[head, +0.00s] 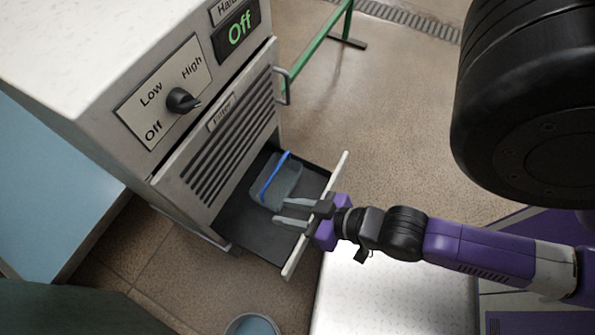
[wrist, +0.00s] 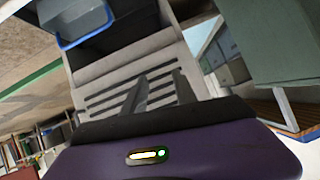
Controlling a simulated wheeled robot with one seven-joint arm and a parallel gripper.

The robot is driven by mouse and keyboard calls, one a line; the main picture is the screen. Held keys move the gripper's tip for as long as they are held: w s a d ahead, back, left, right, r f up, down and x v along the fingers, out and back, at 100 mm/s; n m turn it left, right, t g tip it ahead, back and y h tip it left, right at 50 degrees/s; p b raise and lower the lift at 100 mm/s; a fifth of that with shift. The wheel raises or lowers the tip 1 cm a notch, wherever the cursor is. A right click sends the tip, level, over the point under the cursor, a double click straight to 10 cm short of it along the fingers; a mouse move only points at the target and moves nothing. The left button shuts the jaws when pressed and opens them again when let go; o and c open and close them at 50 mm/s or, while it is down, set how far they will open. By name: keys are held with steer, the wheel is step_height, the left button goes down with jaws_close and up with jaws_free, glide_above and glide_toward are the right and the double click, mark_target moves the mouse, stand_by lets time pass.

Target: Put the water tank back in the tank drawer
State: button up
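The water tank (head: 275,182), a grey-blue box with a bright blue bar along its top, is in the open tank drawer (head: 245,225) low on the grey machine. It appears to rest on the drawer floor, near the machine side; its underside is hidden. In the wrist view the tank (wrist: 78,20) shows at the top left. My gripper (head: 279,212) is open, its two grey fingers apart with nothing between them. It reaches over the drawer's front panel (head: 318,215), beside the tank. One finger overlaps the tank's edge in the head view; I cannot tell whether they touch.
The machine front has a dial (head: 182,100), a slatted filter panel (head: 215,150) and a metal handle (head: 284,86). A blue bucket (head: 252,326) stands at the bottom. A white speckled surface (head: 395,295) lies below my arm.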

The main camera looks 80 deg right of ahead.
steer(key=s+a+r+n+t+y, duration=0.2)
steer(key=a+r+n+t, duration=0.1)
steer(key=r, duration=0.9)
steer(key=shift+s+a+r+n, duration=0.2)
steer(key=shift+r+n, duration=0.2)
steer(key=shift+n, duration=0.4)
step_height(320, 180, up, 9)
steer(key=p, duration=0.8)
steer(key=shift+f+p, duration=0.15)
steer(key=shift+p, duration=0.25)
